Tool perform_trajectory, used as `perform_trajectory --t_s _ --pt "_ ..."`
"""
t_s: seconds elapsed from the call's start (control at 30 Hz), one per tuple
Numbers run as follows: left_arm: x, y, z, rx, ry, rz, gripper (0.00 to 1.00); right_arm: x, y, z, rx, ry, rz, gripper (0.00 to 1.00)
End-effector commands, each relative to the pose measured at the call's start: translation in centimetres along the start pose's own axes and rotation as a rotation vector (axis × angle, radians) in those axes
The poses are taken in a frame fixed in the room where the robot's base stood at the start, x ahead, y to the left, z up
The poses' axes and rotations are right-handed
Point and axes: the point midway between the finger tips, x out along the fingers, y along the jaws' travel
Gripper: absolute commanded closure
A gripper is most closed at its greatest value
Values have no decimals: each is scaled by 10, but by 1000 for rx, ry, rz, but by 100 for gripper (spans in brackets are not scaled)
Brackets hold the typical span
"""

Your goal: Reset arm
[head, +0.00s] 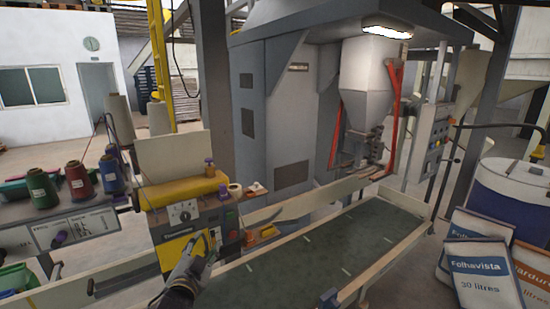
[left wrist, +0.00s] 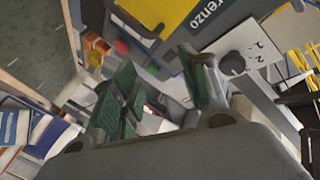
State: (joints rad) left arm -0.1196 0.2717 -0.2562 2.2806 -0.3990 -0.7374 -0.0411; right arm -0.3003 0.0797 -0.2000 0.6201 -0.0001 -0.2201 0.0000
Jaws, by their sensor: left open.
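My left gripper (head: 205,246) is in front of the yellow and grey control box (head: 181,213) of the sewing machine in the head view. Its green-padded fingers (left wrist: 160,95) stand apart in the left wrist view, with nothing between them. I cannot tell whether it touches the box.
A conveyor with a dark green belt (head: 335,245) runs beside the box towards the filler's hopper (head: 368,80). Thread spools (head: 77,180) stand on the left. Filled sacks (head: 480,272) and a blue-white drum (head: 515,195) stand on the right.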

Motion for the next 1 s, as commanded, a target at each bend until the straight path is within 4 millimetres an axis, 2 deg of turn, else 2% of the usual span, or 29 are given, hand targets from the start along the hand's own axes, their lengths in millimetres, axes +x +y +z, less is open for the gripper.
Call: perform_trajectory --t_s 0.1,0.27,0.5,0.7,1.0 --pt "-16 16 40 -69 -140 52 56 0 0 0 0 0 0 60" --pt "-44 38 90 -152 -329 123 56 0 0 0 0 0 0 60" --pt "-104 75 154 -262 -612 241 56 0 0 0 0 0 0 60" --pt "-155 99 189 -328 -808 332 56 0 0 0 0 0 0 60" --pt "-203 117 210 -375 -970 411 56 0 0 0 0 1 0 60"
